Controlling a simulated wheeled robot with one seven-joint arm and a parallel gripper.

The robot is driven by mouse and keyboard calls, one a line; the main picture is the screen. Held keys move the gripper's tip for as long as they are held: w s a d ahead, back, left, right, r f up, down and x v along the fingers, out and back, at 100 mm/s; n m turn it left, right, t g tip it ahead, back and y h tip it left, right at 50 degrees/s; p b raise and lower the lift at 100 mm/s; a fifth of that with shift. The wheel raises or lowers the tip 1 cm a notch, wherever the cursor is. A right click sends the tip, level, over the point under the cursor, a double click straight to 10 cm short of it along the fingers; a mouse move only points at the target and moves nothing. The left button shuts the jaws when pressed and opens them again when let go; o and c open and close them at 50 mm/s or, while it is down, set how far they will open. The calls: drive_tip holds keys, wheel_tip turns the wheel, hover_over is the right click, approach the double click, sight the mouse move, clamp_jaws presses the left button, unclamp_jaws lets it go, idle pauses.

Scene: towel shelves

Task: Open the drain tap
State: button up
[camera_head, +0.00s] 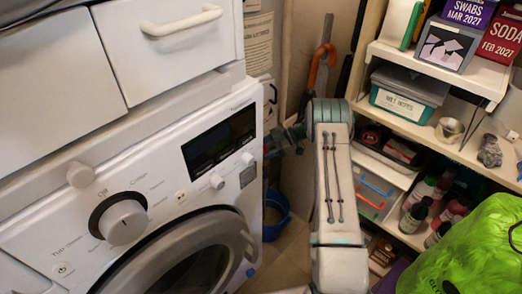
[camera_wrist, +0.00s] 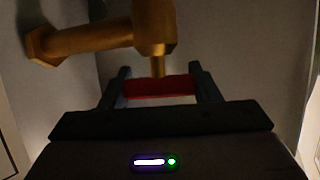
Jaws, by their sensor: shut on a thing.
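The drain tap (camera_wrist: 154,28) is brass and fills the top of the wrist view. A horizontal pipe with a hex nut runs from it to the left wall, and a short stem points down to a red handle (camera_wrist: 160,87). My gripper (camera_wrist: 164,80) has its two dark fingers on either side of the red handle and is shut on it. In the head view my gripper is mostly hidden behind my arm and the washing machine's right edge. The tap cannot be made out there.
A white washing machine (camera_head: 165,185) stands at the left, close to my arm. A blue bucket (camera_head: 276,214) is on the floor beside it. Shelves with boxes and bottles, and a green bag (camera_head: 465,250), crowd the right.

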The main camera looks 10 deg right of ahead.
drive_tip(key=shift+s+f+n+g, duration=0.1)
drive_tip(key=shift+s+n+g, duration=0.05)
drive_tip(key=shift+n+g, duration=0.65)
drive_tip(key=shift+g+b, duration=0.3)
drive_tip(key=o, duration=1)
drive_tip(key=shift+a, duration=0.1)
drive_tip(key=shift+r+t, duration=0.2)
drive_tip(key=shift+t, duration=0.2)
